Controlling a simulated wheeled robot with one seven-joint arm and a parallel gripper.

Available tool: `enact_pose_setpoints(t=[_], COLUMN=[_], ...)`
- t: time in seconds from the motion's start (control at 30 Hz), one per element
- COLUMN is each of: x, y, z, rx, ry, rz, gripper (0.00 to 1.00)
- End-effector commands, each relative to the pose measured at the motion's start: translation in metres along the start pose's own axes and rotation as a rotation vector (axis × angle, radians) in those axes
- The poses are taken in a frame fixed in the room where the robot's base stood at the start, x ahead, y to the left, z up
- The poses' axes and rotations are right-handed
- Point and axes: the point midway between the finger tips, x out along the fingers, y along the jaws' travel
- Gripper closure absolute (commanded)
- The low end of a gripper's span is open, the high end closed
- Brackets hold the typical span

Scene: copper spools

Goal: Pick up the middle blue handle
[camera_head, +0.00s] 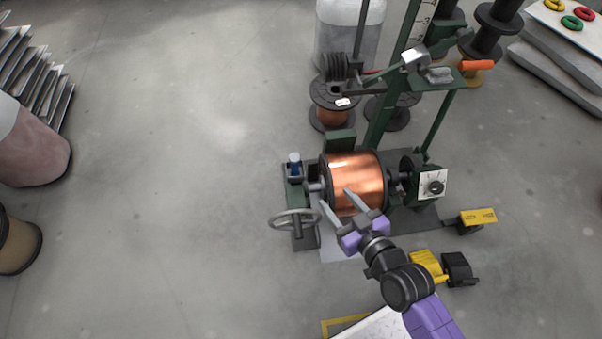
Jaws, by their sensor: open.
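A small blue part with a pale top (294,159) stands upright on the left green post of the winding machine; it is the only blue handle-like thing I can make out. My gripper (334,196) is open, its two grey fingers apart and pointing up-left. It appears over the lower front of the copper spool (352,168), to the right of and below the blue part. I cannot tell whether a finger touches the spool.
A grey handwheel (294,219) projects on the machine's left, near my gripper. A dial box (432,185) sits to the right of the spool. A tall green post (392,95) rises behind. Yellow pedals (427,264) lie at the front right.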

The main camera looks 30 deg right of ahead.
Motion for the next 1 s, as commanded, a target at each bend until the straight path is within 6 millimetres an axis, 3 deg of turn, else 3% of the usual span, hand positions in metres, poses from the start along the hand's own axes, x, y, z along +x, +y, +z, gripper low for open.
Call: enact_pose_setpoints(t=[0.03,0.2,0.4,0.5,1.0], x=[0.035,0.119,0.191,0.21,0.257], y=[0.0,-0.002,-0.006,-0.007,-0.013], z=[0.023,0.049,0.055,0.053,0.052], rx=[-0.001,-0.007,-0.015,-0.019,-0.022], ry=[0.003,-0.006,-0.004,-0.002,-0.002], rz=[-0.008,-0.054,-0.11,-0.128,-0.138], gripper=[0.49,0.49,0.49,0.49,0.49])
